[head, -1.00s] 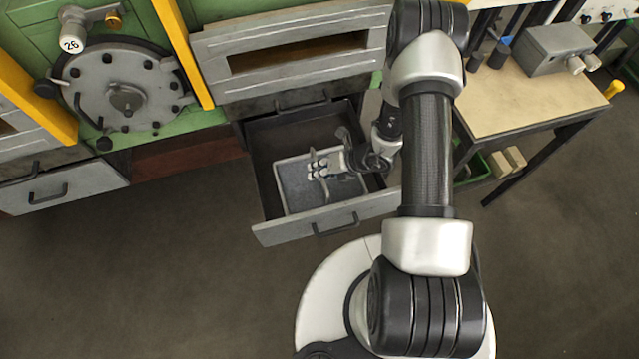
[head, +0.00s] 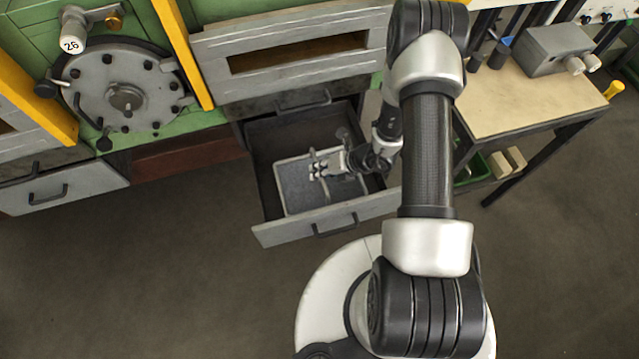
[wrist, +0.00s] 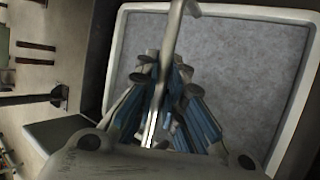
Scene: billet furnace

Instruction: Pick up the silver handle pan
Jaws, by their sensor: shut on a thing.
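The pan (head: 293,190) is a shallow rectangular tray with a pale silver rim and a grey speckled floor. It lies in the open drawer in the head view and fills much of the wrist view (wrist: 235,60). A slim silver handle (wrist: 174,38) runs across the pan. My gripper (head: 318,166) is over the pan. In the wrist view my gripper (wrist: 165,85), with blue finger pads, is shut on the handle. I cannot tell whether the pan is clear of the drawer floor.
The open drawer (head: 275,234) has a grey front with a dark pull, and its walls stand close around the pan. A workbench (head: 520,100) is at the right. A furnace door (head: 125,90) is at the left. The floor in front is clear.

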